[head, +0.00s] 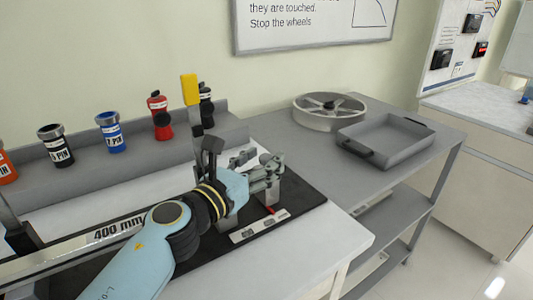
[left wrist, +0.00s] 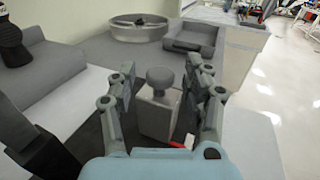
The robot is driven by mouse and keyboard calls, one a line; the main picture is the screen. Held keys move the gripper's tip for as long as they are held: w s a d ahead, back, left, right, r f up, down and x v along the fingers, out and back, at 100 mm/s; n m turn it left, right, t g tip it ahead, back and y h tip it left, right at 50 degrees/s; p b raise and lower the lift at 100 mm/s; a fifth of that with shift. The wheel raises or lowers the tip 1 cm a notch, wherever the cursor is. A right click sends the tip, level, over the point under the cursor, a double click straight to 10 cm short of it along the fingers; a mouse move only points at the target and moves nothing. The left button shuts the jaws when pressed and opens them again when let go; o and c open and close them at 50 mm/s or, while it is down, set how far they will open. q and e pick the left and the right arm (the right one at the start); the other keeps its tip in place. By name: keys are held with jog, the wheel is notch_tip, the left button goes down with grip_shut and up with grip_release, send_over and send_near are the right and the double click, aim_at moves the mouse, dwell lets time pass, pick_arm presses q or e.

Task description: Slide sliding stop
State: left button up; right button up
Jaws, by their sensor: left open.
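The sliding stop (left wrist: 157,112) is a grey block with a round knob on top, seen in the left wrist view. It stands upright between the two fingers of my left gripper, with a gap visible on each side. In the head view my left gripper (head: 262,170) is open at the right end of the dark base, and its fingers largely hide the stop. A small red pointer (head: 270,210) shows beside a pale scale plate (head: 260,226); the pointer also shows in the left wrist view (left wrist: 177,144). A rail marked 400 mm (head: 118,230) runs to the left. My right gripper is not in view.
Labelled pin containers, including a blue one (head: 111,132) and a red one (head: 158,115), stand on the back ledge. A spoked wheel (head: 328,108) and a grey tray (head: 386,142) sit at the right.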

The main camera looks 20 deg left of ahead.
pick_arm(q)
jog(key=shift+x, duration=0.95)
jog(key=shift+c, duration=0.3)
